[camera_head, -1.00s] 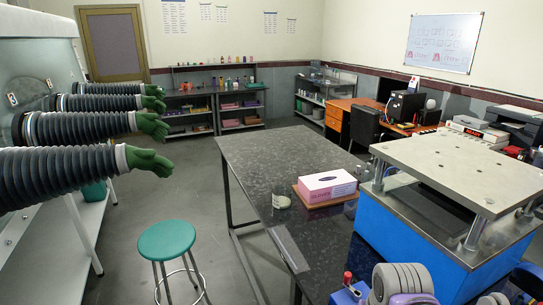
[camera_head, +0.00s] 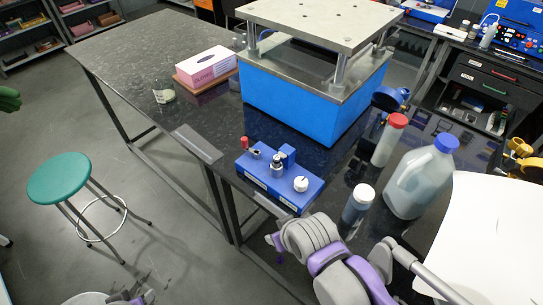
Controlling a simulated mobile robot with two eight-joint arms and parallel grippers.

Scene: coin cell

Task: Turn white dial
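The white dial (camera_head: 301,184) is a small round knob on the top face of a blue device (camera_head: 255,178), near its right end. The device lies on the dark bench top close to its front edge. A red-tipped part (camera_head: 243,146) and metal fittings stand at its left and back. Nothing touches the dial. A grey and purple link of my arm rises from the bottom edge, just below and right of the device. Part of my other arm or body shows at the bottom left.
A blue press-like box with a metal top plate (camera_head: 325,22) stands behind the device. A green stool (camera_head: 60,178) stands on the floor at left.

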